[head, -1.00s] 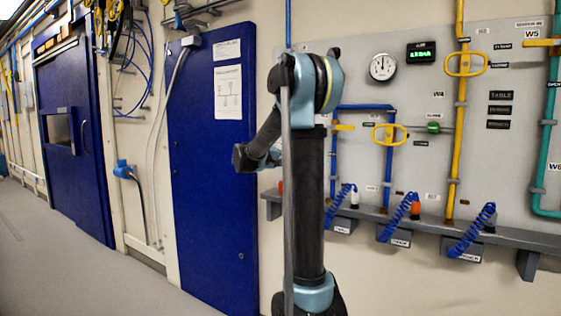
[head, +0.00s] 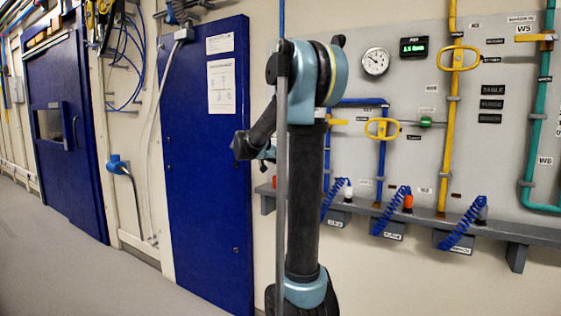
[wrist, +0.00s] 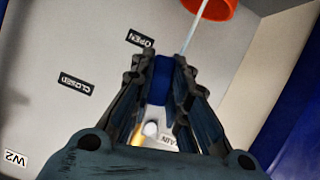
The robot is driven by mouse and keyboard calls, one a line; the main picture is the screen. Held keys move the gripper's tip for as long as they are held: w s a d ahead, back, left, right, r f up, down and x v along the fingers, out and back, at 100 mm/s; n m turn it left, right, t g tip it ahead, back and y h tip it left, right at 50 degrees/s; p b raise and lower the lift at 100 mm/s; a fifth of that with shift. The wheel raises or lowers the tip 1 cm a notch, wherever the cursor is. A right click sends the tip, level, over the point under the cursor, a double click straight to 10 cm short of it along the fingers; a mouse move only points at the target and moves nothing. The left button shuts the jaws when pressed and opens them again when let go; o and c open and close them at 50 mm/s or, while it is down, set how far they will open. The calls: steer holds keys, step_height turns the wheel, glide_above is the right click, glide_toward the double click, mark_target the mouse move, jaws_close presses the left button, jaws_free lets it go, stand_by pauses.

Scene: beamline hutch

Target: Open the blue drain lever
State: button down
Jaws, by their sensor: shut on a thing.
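In the wrist view, my gripper (wrist: 160,85) is shut on the blue drain lever (wrist: 161,75), a flat blue piece that shows between the two dark finger pads. An OPEN label (wrist: 140,39) is just beyond the left finger. A CLOSED label (wrist: 76,84) is further left. Below the lever, a pale round knob (wrist: 151,129) and a partly covered label ending in "AIN" (wrist: 159,142) show between the fingers. In the head view, my arm hides the lever, and I cannot make out my fingertips.
An orange-red ring-shaped part (wrist: 212,6) with a pale rod is near the top of the wrist view. In the head view, a grey shelf (head: 475,230) with coiled blue hoses runs below the pipe panel. A blue door (head: 205,190) stands left of my arm. The floor at left is clear.

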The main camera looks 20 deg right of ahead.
steer(key=shift+w+a+f+m+t+y, duration=0.1)
steer(key=shift+w+a+m+t+y, duration=0.25)
steer(key=shift+m, duration=0.45)
steer(key=c, duration=1.5)
jaws_free()
steer(key=shift+w, duration=0.1)
steer(key=v, duration=1.2)
